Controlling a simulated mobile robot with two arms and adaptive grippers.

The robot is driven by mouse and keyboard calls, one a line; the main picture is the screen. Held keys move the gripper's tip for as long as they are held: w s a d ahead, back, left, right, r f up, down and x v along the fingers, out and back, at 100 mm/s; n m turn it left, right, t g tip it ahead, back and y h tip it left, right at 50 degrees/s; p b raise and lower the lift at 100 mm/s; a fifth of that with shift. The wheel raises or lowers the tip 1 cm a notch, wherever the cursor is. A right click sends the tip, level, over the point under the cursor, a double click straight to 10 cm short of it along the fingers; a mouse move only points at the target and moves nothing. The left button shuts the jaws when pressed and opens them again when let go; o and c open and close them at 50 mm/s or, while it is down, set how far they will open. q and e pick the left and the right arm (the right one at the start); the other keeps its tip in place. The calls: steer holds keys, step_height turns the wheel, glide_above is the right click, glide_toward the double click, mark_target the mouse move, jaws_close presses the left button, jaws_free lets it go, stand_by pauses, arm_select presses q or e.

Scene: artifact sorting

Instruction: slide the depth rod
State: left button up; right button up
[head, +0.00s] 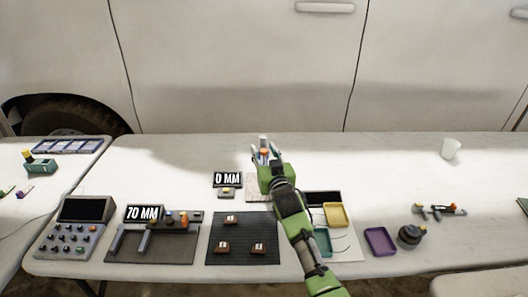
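The depth gauge stands at the back middle of the table on a pale base (254,181). A small black display reading 0 MM (227,179) is just left of it. An upright piece with a pale top (263,141) and an orange part (264,152) shows there; it may be the depth rod. My green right gripper (265,155) is at this piece, with its fingers on either side. Whether they touch it is unclear. The gripper and wrist hide most of the gauge. My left gripper is not in view.
A caliper-like device reading 70 MM (143,213), a keypad console (73,226) and a dark mat (235,247) with small brown blocks are at front left. Yellow (336,215) and purple (380,241) trays are right of my arm. A white cup (450,149) stands back right.

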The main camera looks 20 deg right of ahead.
jaws_close()
step_height(320, 180, up, 5)
steer(key=p, duration=0.4)
steer(key=shift+f, duration=0.1)
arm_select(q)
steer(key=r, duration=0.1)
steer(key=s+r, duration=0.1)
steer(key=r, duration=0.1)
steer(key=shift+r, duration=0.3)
arm_select(e)
steer(key=shift+f, duration=0.1)
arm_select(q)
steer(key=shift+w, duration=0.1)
arm_select(e)
jaws_free()
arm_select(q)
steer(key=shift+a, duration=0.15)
arm_select(e)
steer(key=shift+s, duration=0.1)
